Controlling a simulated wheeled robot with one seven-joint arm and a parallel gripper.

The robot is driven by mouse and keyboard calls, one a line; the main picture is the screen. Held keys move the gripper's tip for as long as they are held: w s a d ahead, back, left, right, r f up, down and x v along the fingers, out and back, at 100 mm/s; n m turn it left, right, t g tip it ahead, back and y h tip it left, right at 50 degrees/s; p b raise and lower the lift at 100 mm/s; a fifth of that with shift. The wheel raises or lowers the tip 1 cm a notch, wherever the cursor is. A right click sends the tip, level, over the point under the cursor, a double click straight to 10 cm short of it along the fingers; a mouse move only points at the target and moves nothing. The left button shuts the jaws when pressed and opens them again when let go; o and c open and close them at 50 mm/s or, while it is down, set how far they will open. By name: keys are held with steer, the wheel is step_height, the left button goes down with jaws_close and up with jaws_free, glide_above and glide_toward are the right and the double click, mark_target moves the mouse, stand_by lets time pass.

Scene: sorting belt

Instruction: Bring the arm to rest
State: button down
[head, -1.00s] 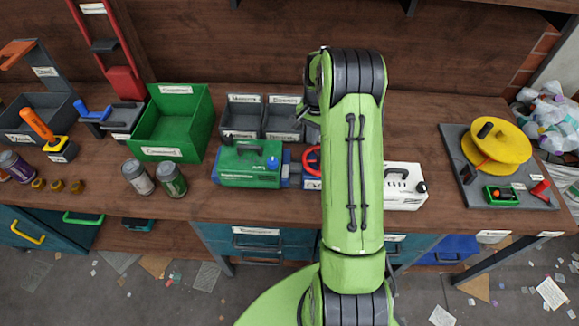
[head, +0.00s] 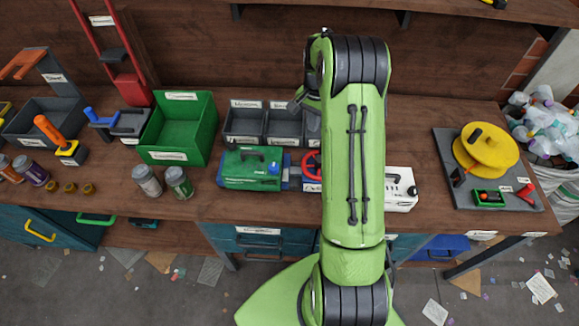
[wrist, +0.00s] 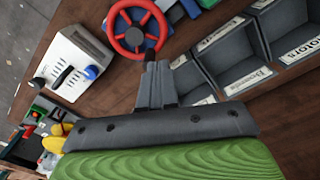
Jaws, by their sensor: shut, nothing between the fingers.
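My green arm reaches up the middle of the head view over the workbench (head: 240,212) and hides part of it. My gripper (wrist: 152,72) shows in the wrist view with its two grey fingers together and nothing between them. In that view its tips appear close to a red wheel (wrist: 137,28); I cannot tell the height between them. In the head view the gripper is mostly hidden behind the arm, with a grey part of it showing left of the arm near the grey bins.
A green case (head: 248,170), a green bin (head: 178,130), grey bins (head: 245,125) and two cans (head: 147,181) stand left of my arm. A white case (head: 399,190) and a yellow spool (head: 486,148) on a grey board stand to the right. Bare bench lies between these two.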

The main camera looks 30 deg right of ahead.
steer(key=shift+f, duration=0.1)
stand_by(0.3)
steer(key=s+a+r+n+t+h, duration=0.1)
steer(key=s+a+r+n, duration=0.25)
steer(key=a+r, duration=0.4)
steer(key=s+a+r+n+t, duration=0.25)
steer(key=s+a+r, duration=0.25)
steer(key=a+r, duration=0.3)
steer(key=s+a+r+n, duration=0.1)
steer(key=s+a+n, duration=0.1)
steer(key=s, duration=0.3)
steer(key=s+a+r+n+t, duration=0.1)
steer(key=s+a+n, duration=0.1)
steer(key=s, duration=0.4)
steer(key=s+a+r+n+t+y, duration=0.1)
steer(key=s+a+n, duration=0.1)
steer(key=s, duration=0.3)
steer(key=shift+s+a+n, duration=0.15)
steer(key=shift+a+n, duration=0.2)
steer(key=shift+n, duration=0.05)
